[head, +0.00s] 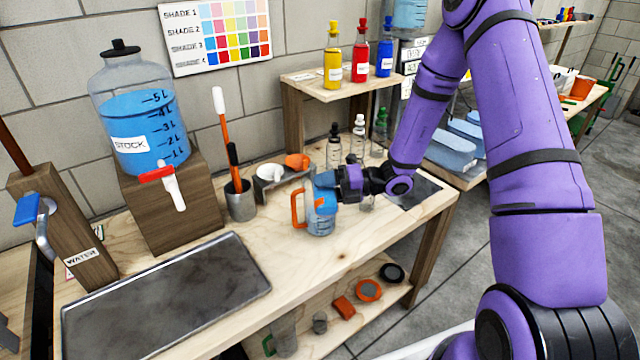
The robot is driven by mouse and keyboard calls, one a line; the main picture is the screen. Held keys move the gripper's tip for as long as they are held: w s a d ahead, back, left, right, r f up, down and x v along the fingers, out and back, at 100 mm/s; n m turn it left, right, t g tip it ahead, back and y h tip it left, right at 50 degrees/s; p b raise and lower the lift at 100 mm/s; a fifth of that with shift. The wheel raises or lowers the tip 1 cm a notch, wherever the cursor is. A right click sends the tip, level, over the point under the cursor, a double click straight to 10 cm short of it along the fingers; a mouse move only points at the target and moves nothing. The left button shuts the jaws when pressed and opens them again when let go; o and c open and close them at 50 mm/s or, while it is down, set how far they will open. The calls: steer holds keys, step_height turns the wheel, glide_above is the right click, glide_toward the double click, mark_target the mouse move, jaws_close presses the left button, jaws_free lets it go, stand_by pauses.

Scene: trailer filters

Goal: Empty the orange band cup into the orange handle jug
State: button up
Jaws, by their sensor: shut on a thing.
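The orange handle jug (318,224) stands upright on the wooden bench, with blue liquid inside and its orange handle on the left. My gripper (338,184) is just above and to the right of the jug. It is shut on a small clear cup with blue in it, the orange band cup (324,181), which is tilted over the jug's mouth. An orange patch shows near the jug's upper right. The gripper hides part of the cup, and I cannot tell how much liquid is left in it.
A rack with white and orange cups (297,161) stands behind the jug. Dropper bottles (334,146) stand close behind the gripper. The stock tank (135,105) and a grey tray (165,298) are at left. Bare bench lies in front of the jug.

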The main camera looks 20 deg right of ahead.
mark_target(326, 167)
steer(key=shift+w+d+r+m, duration=0.1)
steer(key=shift+w+r+m, duration=0.35)
steer(key=shift+r, duration=0.3)
stand_by(0.5)
steer(key=shift+w+f+m+g+p, duration=0.25)
steer(key=shift+m+p, duration=0.25)
steer(key=shift+m, duration=0.25)
stand_by(1.2)
steer(key=shift+w+d+r+m+g, duration=0.1)
steer(key=shift+w+r+m+g, duration=0.15)
steer(key=shift+r+m, duration=0.35)
steer(key=shift+w+d+r+m+g, duration=0.1)
steer(key=shift+w+r+m, duration=0.15)
steer(key=shift+m, duration=0.65)
stand_by(1.3)
steer(key=shift+w+r+m+p, duration=0.4)
steer(key=shift+w+r+m, duration=0.1)
steer(key=shift+m, duration=0.6)
stand_by(0.9)
